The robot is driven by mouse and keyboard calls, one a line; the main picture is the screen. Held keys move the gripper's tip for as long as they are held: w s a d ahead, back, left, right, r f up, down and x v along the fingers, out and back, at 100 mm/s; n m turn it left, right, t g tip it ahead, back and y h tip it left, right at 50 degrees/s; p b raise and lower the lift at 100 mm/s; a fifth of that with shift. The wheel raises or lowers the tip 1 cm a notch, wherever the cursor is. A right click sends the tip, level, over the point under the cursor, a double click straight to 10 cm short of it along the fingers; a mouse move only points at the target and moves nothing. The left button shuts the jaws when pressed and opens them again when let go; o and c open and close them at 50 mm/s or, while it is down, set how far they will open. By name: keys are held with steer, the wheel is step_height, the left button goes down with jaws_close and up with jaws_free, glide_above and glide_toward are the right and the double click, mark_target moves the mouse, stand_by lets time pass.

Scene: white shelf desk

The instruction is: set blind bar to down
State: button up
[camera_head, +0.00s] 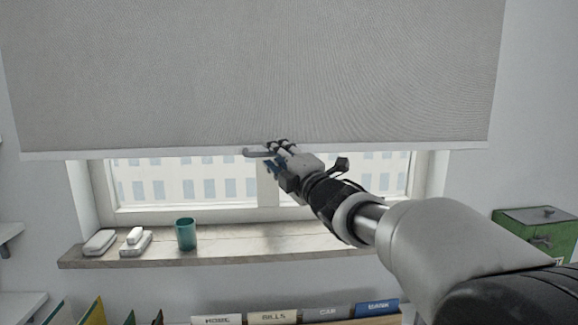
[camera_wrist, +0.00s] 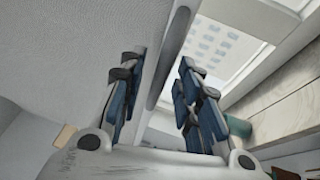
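The grey roller blind (camera_head: 255,75) hangs over the upper part of the window. Its pale bottom bar (camera_head: 200,151) runs level across the window, with a small grey handle (camera_head: 256,154) near its middle. My gripper (camera_head: 274,157) is at the bar beside this handle. In the wrist view, the bar (camera_wrist: 168,62) passes between the two blue-padded fingers of my gripper (camera_wrist: 160,68). The fingers stand apart, with gaps seen on both sides of the bar. Contact with the handle cannot be told.
Below is a window sill (camera_head: 290,240) with a teal cup (camera_head: 186,234) and white boxes (camera_head: 100,243) at its left. Labelled folders (camera_head: 272,318) stand beneath the sill. A green box (camera_head: 538,234) is at the right. The window pane (camera_head: 190,182) shows below the bar.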

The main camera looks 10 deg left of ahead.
steer(key=v, duration=1.1)
steer(key=shift+d+r, duration=0.1)
steer(key=s+d+f+m+g+h, duration=0.2)
steer(key=s+d+f+m+h, duration=0.4)
steer(key=d+m, duration=0.3)
steer(key=s+d+f+m+g+h, duration=0.1)
steer(key=s+d+f+m+h, duration=0.5)
steer(key=d+m, duration=0.3)
steer(key=s+d+f+m+g, duration=0.1)
steer(key=s+f+m+g, duration=0.3)
steer(key=s+f, duration=0.3)
steer(key=s+d+f+m+g, duration=0.1)
steer(key=s+f+m+g, duration=0.3)
steer(key=s, duration=1.1)
step_height(320, 180, down, 3)
steer(key=shift+s+f, duration=0.1)
steer(key=shift+s, duration=0.1)
steer(key=shift+a, duration=0.1)
